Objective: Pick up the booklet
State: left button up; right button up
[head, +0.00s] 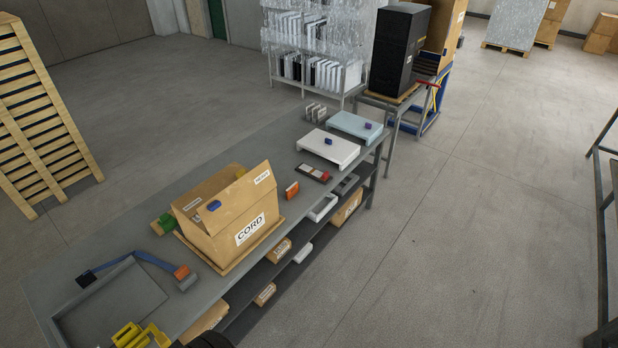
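I cannot pick out a booklet with certainty. A small orange-red upright item (292,190) stands on the grey workbench (235,150), right of an open cardboard box (228,222) labelled CORD. A flat dark item with red and pale parts (313,172) lies farther back, near the front edge of a white tray-like panel (328,148). Several thin upright pale pieces (315,112) stand at the back of the bench. The box's inside is mostly hidden by its walls and flaps. Neither of my grippers is in view.
A grey shallow tray (108,300), a blue strap with an orange end (150,258) and yellow items (140,335) occupy the near left of the bench. A pale blue panel (355,126) lies at the far end. Boxes sit on the lower shelf. The floor (450,230) at right is clear.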

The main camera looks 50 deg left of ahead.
aim_at(292, 191)
jog(key=u, duration=0.45)
jog(key=i, duration=1.2)
jog(key=u, duration=1.5)
jog(key=i, duration=0.7)
jog(key=u, duration=0.65)
